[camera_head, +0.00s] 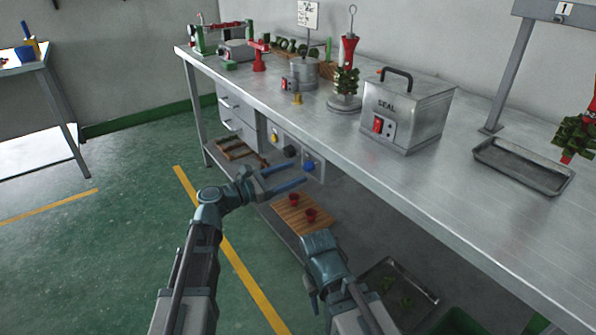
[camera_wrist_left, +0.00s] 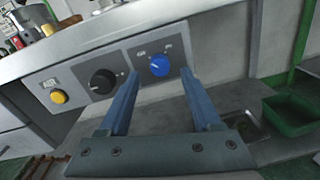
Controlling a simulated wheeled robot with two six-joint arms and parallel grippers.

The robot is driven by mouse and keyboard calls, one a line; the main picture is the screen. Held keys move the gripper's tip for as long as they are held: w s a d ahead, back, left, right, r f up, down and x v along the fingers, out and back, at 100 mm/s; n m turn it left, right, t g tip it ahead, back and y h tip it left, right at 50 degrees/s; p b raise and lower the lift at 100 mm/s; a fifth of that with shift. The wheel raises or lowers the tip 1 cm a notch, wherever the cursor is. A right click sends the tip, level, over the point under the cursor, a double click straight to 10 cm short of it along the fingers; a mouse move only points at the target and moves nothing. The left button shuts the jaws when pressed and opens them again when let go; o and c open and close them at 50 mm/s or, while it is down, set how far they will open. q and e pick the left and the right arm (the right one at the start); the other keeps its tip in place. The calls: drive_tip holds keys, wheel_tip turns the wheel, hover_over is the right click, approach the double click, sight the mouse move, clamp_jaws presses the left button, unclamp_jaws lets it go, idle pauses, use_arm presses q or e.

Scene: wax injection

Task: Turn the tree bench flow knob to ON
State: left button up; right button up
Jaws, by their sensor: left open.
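A blue knob (camera_head: 309,166) sits on a grey panel on the front of the steel bench; it also shows in the left wrist view (camera_wrist_left: 160,67). Small labels stand above it on either side; I cannot surely read its setting. A black knob (camera_wrist_left: 102,82) and a yellow button (camera_wrist_left: 58,97) are to its left. My left gripper (camera_head: 299,172) is open and points at the blue knob. In the left wrist view its two blue fingers (camera_wrist_left: 160,75) lie on either side of the knob, with nothing visibly held. My right arm's end (camera_head: 322,250) is low in front of the bench; its jaws are unclear.
The bench top (camera_head: 440,195) carries a SEAL box (camera_head: 425,120), a steel pot (camera_head: 303,75) and a metal tray (camera_head: 522,168). The green floor at left is open.

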sight(308, 167)
use_arm(q)
drive_tip(key=shift+x, duration=1.25)
clamp_jaws()
